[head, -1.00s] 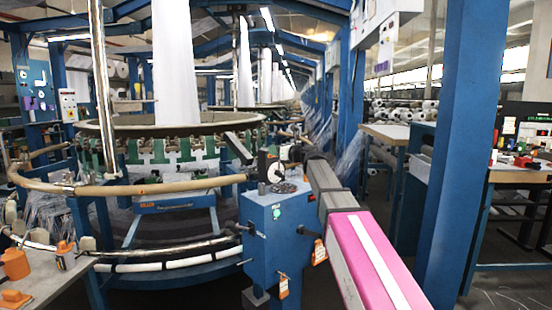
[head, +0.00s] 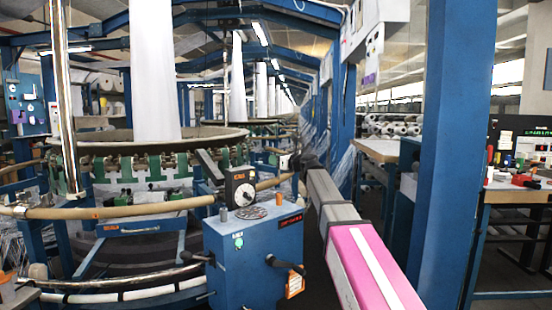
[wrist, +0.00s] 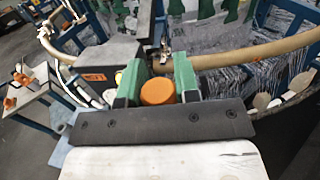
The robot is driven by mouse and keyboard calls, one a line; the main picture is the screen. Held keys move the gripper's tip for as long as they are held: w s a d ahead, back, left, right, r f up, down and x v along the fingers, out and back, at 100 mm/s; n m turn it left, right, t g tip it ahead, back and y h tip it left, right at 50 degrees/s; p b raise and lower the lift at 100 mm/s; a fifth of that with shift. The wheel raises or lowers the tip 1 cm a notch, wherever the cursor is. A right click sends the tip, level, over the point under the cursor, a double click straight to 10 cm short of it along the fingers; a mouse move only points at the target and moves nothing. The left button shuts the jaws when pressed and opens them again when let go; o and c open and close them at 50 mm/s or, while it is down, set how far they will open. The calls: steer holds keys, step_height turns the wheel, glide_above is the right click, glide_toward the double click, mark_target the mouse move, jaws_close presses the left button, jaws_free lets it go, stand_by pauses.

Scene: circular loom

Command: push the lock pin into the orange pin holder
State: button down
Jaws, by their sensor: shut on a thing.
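My gripper (wrist: 157,72) has two green fingers in the wrist view. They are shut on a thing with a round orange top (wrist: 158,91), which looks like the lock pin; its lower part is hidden. In the head view my arm reaches forward past the blue control box, and the held thing cannot be made out. A small table (wrist: 38,98) at the left of the wrist view bears an orange object (wrist: 22,78), possibly the orange pin holder, and another small orange piece (wrist: 10,103). The gripper is well apart from that table.
The circular loom with its tan ring rail (head: 120,211) fills the left. The blue control box (head: 255,255), with handles and a dial, stands beside my arm. A blue pillar (head: 458,150) and a workbench (head: 515,196) are at right. Dark floor shows between them.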

steer(key=shift+f, duration=2.4)
steer(key=shift+f, duration=1.25)
steer(key=shift+f, duration=1.95)
steer(key=c, duration=0.8)
jaws_free()
steer(key=v, duration=1)
steer(key=shift+s+d, duration=0.3)
